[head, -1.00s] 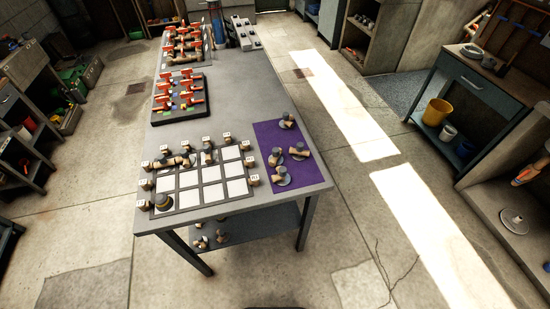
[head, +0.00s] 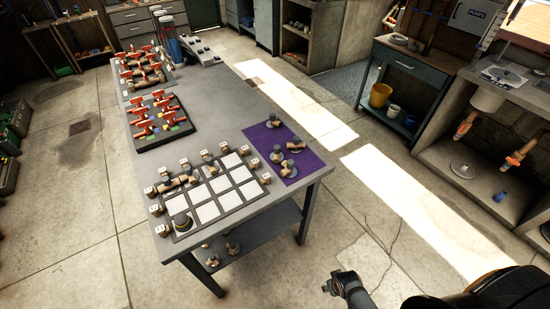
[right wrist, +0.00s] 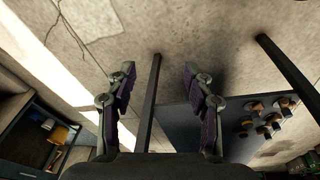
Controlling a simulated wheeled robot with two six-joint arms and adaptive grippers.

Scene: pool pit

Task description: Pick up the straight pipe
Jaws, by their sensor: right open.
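Several tan-and-grey pipe pieces lie on the white-squared grid board (head: 236,203) at the near end of the table. One long piece (head: 180,184) lying along the board's far left squares looks like a straight pipe, but it is too small to be sure. More fittings (head: 289,167) sit on the purple mat (head: 310,163). My right gripper (head: 338,283) is low at the bottom right, off the table's near right side. My left gripper is out of view.
Grey table (head: 232,95) carries racks of red-handled valves (head: 158,118). Its lower shelf (head: 262,228) holds several fittings, also seen in the right wrist view (right wrist: 264,122). A table leg (right wrist: 148,100) stands near my right gripper. Shelving (head: 450,165) lines the right; floor between is clear.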

